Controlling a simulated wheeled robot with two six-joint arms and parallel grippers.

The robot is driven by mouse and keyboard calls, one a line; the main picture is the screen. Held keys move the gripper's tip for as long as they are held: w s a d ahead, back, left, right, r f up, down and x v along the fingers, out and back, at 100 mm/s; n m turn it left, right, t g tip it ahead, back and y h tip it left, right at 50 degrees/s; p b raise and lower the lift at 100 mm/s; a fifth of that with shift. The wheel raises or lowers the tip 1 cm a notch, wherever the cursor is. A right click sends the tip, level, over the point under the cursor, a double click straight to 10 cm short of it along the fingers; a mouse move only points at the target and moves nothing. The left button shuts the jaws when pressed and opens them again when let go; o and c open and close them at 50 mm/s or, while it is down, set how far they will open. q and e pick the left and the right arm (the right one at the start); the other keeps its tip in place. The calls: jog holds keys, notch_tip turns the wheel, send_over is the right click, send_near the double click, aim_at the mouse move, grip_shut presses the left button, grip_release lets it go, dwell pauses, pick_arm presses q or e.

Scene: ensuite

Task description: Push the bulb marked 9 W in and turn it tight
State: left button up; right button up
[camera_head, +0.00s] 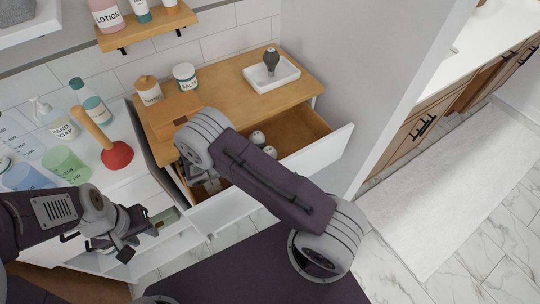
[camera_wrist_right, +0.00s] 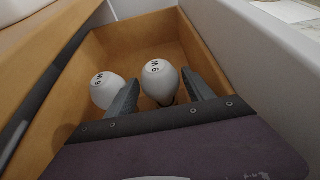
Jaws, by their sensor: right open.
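Two white bulbs lie in the open drawer (camera_head: 300,128). In the right wrist view, one bulb (camera_wrist_right: 160,80) shows between and beyond my right gripper's fingertips, and the other bulb (camera_wrist_right: 105,90) is to the left of the left finger. Each has a digit and a W; the letters are turned and I cannot surely tell 6 from 9. My right gripper (camera_wrist_right: 162,92) is open; contact with the bulb is not clear. In the head view my right arm hides most of it. My left gripper (camera_head: 132,232) is over the left-hand unit; its jaws are unclear.
A grey bulb-shaped thing (camera_head: 271,60) stands in a white dish (camera_head: 285,76) on the wooden top. Two jars, (camera_head: 149,90) and (camera_head: 185,77), stand there too. A plunger (camera_head: 115,153) and bottles crowd the left counter. The drawer walls enclose the bulbs closely.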

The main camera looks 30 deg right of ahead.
aim_at(276, 153)
jog(key=x, duration=0.5)
jog(key=shift+a, duration=0.1)
jog(key=c, duration=1.1)
